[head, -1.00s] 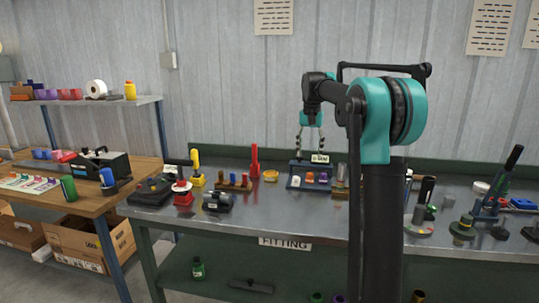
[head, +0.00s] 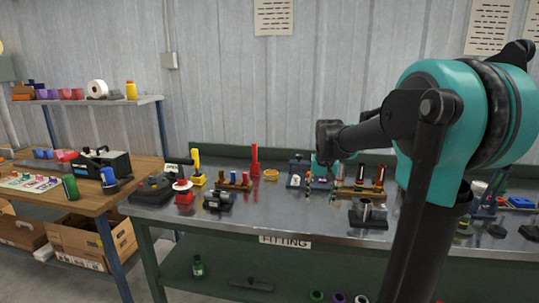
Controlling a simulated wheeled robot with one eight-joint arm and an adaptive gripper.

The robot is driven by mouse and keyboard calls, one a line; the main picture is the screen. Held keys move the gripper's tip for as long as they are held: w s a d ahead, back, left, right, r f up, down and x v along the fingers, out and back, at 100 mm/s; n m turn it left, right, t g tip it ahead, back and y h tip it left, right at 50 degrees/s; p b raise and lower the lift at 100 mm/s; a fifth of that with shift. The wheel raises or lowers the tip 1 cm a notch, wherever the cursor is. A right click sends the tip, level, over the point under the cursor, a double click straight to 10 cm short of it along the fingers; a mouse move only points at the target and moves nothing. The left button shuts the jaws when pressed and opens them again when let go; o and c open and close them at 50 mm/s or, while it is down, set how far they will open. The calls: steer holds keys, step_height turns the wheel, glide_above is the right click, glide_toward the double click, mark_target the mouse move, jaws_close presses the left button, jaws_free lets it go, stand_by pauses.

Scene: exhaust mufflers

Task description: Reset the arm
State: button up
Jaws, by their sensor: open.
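My arm leans in from the right and reaches over the metal bench (head: 270,228) marked FITTING. My gripper (head: 320,184) hangs fingers down below the teal wrist, in front of a small dark rack (head: 297,168) at the back of the bench. The fingers are small and partly lost against the small coloured parts behind them. They look apart, with nothing clearly held between them. I cannot tell whether they touch anything.
Left of my gripper stand a red upright tool (head: 255,160), a yellow-handled tool (head: 196,168) and a yellow ring (head: 271,175). A wooden rack with cylinders (head: 360,187) and a dark block with a metal cylinder (head: 367,214) are to the right. The bench's front middle is clear.

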steer(key=s+f+n+t, duration=0.1)
steer(key=s+f, duration=0.7)
steer(key=s, duration=0.3)
steer(key=s+d+f+n+t, duration=0.1)
steer(key=s+f, duration=0.8)
steer(key=s, duration=0.3)
steer(key=shift+d, duration=0.25)
steer(key=shift+w+r, duration=0.1)
stand_by(0.9)
